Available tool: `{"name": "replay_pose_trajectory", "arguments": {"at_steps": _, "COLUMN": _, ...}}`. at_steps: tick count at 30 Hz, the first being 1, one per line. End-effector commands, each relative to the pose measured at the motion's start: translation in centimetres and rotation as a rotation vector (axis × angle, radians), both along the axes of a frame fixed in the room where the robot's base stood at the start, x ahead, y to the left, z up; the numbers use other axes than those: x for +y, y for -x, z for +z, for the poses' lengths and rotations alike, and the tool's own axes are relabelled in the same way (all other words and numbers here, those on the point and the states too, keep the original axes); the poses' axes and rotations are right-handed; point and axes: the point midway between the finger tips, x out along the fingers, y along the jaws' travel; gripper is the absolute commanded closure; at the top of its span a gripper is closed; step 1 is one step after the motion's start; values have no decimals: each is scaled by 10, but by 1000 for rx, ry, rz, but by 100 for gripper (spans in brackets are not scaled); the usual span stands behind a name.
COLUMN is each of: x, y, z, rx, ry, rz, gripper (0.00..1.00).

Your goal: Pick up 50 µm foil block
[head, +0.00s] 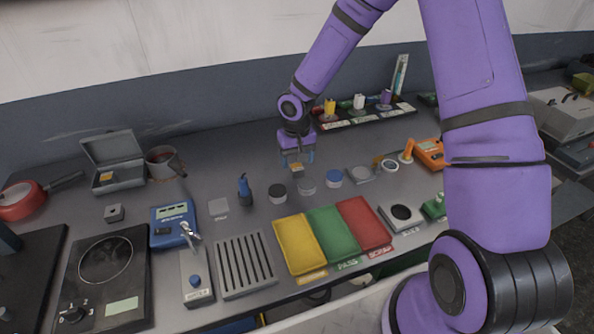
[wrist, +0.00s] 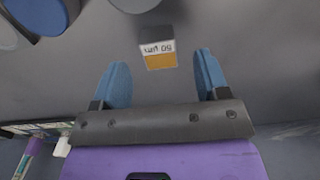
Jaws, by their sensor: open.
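The 50 µm foil block (wrist: 159,54) is a small block with a white label, an orange band and a dark top. In the wrist view its label reads upside down, and it lies beyond and between my two blue fingertips. My gripper (wrist: 162,80) is open, with nothing between the fingers. In the head view my gripper (head: 297,158) hangs low over the back middle of the bench. The block (head: 296,167) shows there as a small orange patch at the fingertips, partly hidden by them.
Yellow (head: 299,243), green (head: 333,232) and red (head: 364,225) pads lie nearer the front. A dark rack (head: 365,116) stands behind. Bare bench lies left of the gripper.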

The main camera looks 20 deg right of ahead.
Motion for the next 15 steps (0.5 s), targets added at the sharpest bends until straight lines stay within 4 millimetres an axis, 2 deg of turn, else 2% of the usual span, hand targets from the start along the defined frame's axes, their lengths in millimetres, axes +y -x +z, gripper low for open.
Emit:
{"name": "replay_pose_trajectory", "arguments": {"at_steps": 6, "x": -1, "y": 0, "z": -30, "rx": 2, "ry": 0, "rz": 1, "gripper": 32}}
{"name": "replay_pose_trajectory", "arguments": {"at_steps": 15, "x": -1, "y": -1, "z": -37, "rx": -1, "ry": 0, "rz": 0, "gripper": 32}}
